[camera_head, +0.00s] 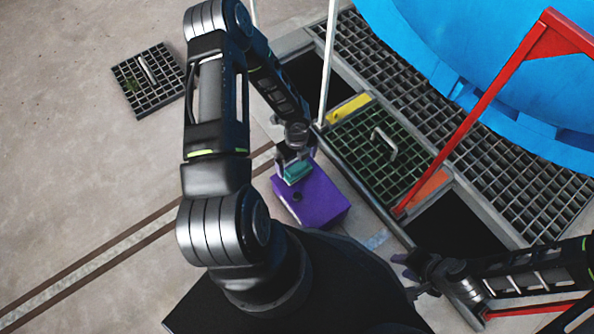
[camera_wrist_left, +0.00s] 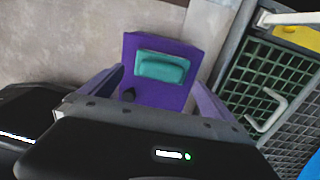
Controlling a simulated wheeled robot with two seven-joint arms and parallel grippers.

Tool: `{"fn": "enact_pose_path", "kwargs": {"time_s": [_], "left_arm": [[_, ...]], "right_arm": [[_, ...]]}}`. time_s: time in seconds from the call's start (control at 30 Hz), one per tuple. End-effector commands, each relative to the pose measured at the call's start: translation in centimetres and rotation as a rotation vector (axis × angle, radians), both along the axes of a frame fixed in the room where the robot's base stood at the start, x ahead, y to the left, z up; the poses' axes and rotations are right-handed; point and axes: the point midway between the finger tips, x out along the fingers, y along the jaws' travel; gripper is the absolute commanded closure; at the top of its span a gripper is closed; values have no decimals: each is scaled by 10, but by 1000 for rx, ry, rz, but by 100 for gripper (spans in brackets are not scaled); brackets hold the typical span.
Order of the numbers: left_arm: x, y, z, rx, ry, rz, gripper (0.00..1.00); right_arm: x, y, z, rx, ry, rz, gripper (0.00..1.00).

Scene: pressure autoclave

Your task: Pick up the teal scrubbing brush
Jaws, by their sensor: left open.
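The teal scrubbing brush (camera_head: 297,172) lies on top of a purple box (camera_head: 318,205), near the box's far end in the head view. In the left wrist view the brush (camera_wrist_left: 161,67) shows whole on the purple top (camera_wrist_left: 165,97). My left gripper (camera_head: 293,164) is right at the brush in the head view and hides part of it. In the left wrist view its open fingers (camera_wrist_left: 160,88) stand left and right of the brush, with nothing held. My right gripper (camera_head: 412,276) is at the lower right, away from the brush; its fingers are too small to read.
A small dark knob (camera_wrist_left: 129,95) is on the purple box. Right of it are a floor grate with a handle (camera_head: 384,145), open dark pits, a red rail (camera_head: 470,110) and a white post (camera_head: 328,60). A loose grate (camera_head: 149,79) lies at upper left.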

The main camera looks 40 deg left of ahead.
Motion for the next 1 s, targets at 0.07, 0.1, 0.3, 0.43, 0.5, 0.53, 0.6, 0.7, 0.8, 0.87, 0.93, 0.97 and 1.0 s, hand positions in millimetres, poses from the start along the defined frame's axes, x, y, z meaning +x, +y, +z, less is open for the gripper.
{"fn": "enact_pose_path", "kwargs": {"time_s": [0.07,0.1,0.3,0.43,0.5,0.53,0.6,0.7,0.8,0.87,0.93,0.97,1.0], "left_arm": [[0,0,-12,-1,0,1,0],[0,0,-14,-1,0,1,0],[1,0,-14,0,-1,1,0],[0,0,-15,-1,-1,1,0],[0,0,-21,-1,0,2,0],[1,0,-25,-2,1,2,0],[2,1,-35,-1,0,3,0],[3,1,-52,-2,1,4,0],[3,1,-63,-2,0,3,0],[4,1,-66,-1,-1,2,0],[4,1,-67,0,-1,1,0],[4,1,-66,0,-1,1,0],[4,1,-66,0,-1,1,0]], "right_arm": [[1,0,-7,0,-2,-1,64],[1,0,-8,-1,-3,-1,64],[1,0,-7,-1,-4,-1,64],[1,0,-8,-1,-4,-1,64],[1,0,-12,-1,-5,-2,64],[2,0,-14,-1,-6,-2,64],[3,0,-21,-1,-7,-4,64],[4,1,-31,-2,-12,-5,64],[5,1,-35,-3,-14,-7,64],[6,1,-36,-3,-15,-8,64],[6,1,-36,-3,-16,-8,64],[6,1,-36,-3,-16,-8,64],[6,1,-35,-3,-16,-8,64]]}}
